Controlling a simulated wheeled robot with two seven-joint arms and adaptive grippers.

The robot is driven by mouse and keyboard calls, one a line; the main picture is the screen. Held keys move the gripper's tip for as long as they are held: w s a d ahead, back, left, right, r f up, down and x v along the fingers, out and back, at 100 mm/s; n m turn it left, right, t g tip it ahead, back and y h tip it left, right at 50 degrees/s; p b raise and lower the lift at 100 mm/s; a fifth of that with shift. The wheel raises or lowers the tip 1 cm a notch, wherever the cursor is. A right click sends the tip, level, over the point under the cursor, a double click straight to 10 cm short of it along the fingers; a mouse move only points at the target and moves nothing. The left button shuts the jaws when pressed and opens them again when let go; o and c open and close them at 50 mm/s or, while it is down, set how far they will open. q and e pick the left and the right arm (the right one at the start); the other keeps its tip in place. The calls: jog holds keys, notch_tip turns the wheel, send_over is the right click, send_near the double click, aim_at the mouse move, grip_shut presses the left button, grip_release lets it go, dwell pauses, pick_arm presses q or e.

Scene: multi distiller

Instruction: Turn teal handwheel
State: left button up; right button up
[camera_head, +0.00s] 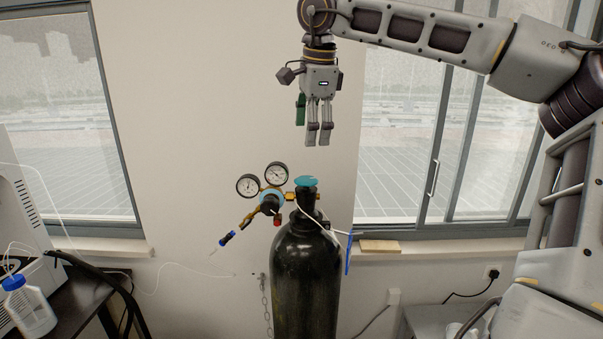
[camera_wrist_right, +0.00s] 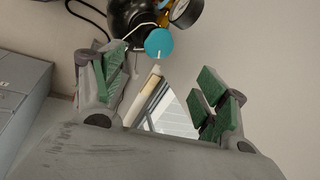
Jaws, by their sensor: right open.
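The teal handwheel (camera_head: 306,182) sits on top of a dark gas cylinder (camera_head: 306,275) that stands upright against the wall. A regulator with two round gauges (camera_head: 262,182) is attached to its left side. My right gripper (camera_head: 319,138) hangs pointing down above the handwheel, with a clear gap between fingertips and wheel. In the right wrist view, its green-padded fingers (camera_wrist_right: 158,92) are spread apart with nothing between them, and the handwheel (camera_wrist_right: 159,43) shows beyond them near the top. My left gripper is not in view.
Windows flank the wall, with a sill and a small wooden block (camera_head: 380,246) right of the cylinder. A blue tag (camera_head: 349,254) hangs at the cylinder's right. A bench with a blue-capped bottle (camera_head: 30,306) is at the left. Air around the handwheel is mostly free.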

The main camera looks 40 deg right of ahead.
aim_at(307, 180)
jog(key=p+x, duration=0.1)
jog(key=x, duration=1.2)
jog(key=shift+f, duration=0.3)
dwell(0.4)
jog(key=c, duration=0.7)
jog(key=shift+s+r, duration=0.1)
jog(key=shift+s, duration=0.05)
jog(key=c, duration=0.5)
jog(key=shift+o, duration=0.2)
